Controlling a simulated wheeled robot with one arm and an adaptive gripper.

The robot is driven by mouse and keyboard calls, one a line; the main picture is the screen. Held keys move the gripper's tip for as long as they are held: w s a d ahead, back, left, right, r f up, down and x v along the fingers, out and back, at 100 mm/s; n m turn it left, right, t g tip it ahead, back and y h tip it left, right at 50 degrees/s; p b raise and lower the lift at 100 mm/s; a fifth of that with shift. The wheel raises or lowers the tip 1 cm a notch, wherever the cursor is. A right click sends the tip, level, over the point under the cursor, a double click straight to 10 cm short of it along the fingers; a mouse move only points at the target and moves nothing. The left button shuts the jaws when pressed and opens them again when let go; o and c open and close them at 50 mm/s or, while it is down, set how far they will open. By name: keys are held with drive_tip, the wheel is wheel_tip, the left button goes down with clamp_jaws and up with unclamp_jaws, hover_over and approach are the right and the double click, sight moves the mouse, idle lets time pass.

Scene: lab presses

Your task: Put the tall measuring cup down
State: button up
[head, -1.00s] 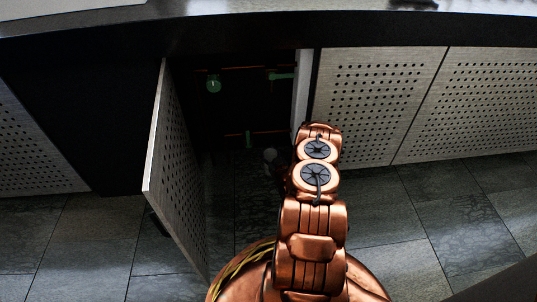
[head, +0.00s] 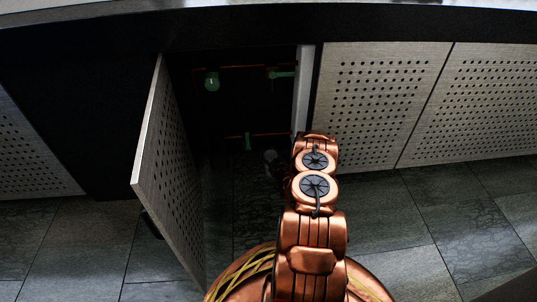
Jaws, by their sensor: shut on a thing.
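The tall measuring cup cannot be made out for certain in the head view. A small grey rounded shape (head: 270,157) shows in the dark just left of my copper arm, too dim to name. My arm reaches forward to the open cabinet (head: 228,110). My gripper is not visible; the arm's far end and the dark interior hide it. Whether the cup touches any surface cannot be seen.
The perforated cabinet door (head: 168,165) stands open left of my arm. A closed perforated panel (head: 385,105) is close on the right. Small green items (head: 211,82) show inside the dark cabinet. A dark counter edge (head: 250,30) runs above. Tiled floor (head: 385,245) lies below.

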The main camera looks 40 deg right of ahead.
drive_tip(key=shift+f, duration=0.1)
drive_tip(key=o, duration=1.4)
drive_tip(key=shift+c, duration=0.2)
drive_tip(key=shift+s+r, duration=0.15)
drive_tip(key=shift+r, duration=0.05)
drive_tip(key=p+v, duration=0.5)
drive_tip(key=v, duration=0.6)
drive_tip(key=shift+s+a, duration=0.2)
drive_tip(key=shift+s, duration=0.1)
drive_tip(key=shift+f, duration=0.1)
